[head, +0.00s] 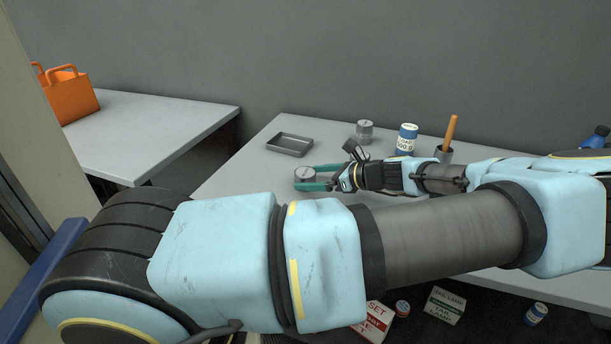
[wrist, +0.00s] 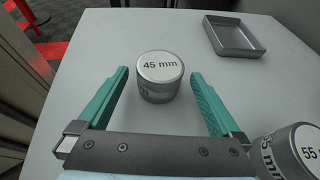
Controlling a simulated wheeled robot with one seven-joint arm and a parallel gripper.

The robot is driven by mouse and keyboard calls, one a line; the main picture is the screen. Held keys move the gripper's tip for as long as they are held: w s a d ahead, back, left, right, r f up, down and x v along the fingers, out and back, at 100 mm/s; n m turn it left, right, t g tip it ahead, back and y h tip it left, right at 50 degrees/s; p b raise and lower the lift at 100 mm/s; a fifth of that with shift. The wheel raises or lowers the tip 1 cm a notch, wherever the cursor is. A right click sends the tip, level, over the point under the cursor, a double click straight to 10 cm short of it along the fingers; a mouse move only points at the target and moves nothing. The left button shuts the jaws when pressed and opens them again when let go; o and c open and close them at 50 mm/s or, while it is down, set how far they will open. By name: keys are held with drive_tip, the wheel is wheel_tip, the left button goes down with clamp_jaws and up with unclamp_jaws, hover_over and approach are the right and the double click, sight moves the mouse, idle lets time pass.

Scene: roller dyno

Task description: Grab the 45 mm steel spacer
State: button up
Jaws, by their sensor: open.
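The 45 mm steel spacer (wrist: 160,78) is a short grey metal cylinder standing upright on the table, with "45 mm" on its top face. In the head view the spacer (head: 305,174) is by the tips of my gripper (head: 318,178). In the wrist view my gripper (wrist: 158,90) is open, with one green finger on each side of the spacer. There are visible gaps between the spacer and both fingers. The spacer sits toward the fingertip end, and its top is fully visible.
A shallow grey tray (head: 290,145) lies beyond.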

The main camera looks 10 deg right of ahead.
sight(304, 177)
drive_tip(key=shift+p+x, duration=0.4)
drive_tip(key=shift+x, duration=1.2)
drive_tip(key=shift+s, duration=0.1)
clamp_jaws()
